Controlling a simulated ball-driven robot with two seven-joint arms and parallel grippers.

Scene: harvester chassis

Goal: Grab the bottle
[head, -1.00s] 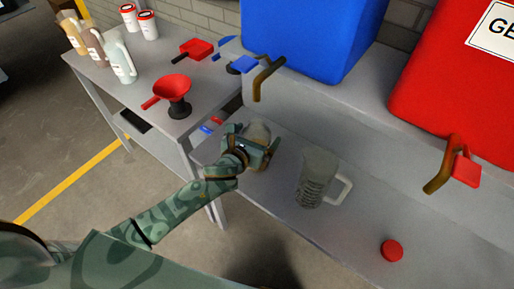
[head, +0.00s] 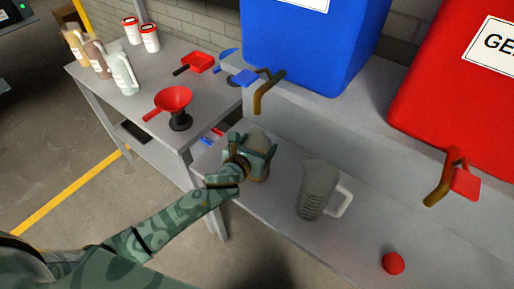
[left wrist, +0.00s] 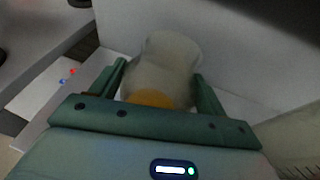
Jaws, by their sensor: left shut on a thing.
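The bottle (left wrist: 165,62) is pale and translucent with a yellow-orange patch, and it stands on the grey lower shelf below the blue container. In the head view the bottle (head: 258,140) is partly hidden by my left gripper (head: 250,152). In the left wrist view my left gripper (left wrist: 162,82) has one finger on each side of the bottle and is shut on it. My right gripper is in neither view.
A clear jug (head: 318,190) with a handle stands to the right of the bottle, and a red cap (head: 393,263) lies further right. A blue container (head: 305,45) and a red container (head: 460,85) with taps stand above. A side table (head: 150,100) holds a red funnel (head: 173,99) and several bottles.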

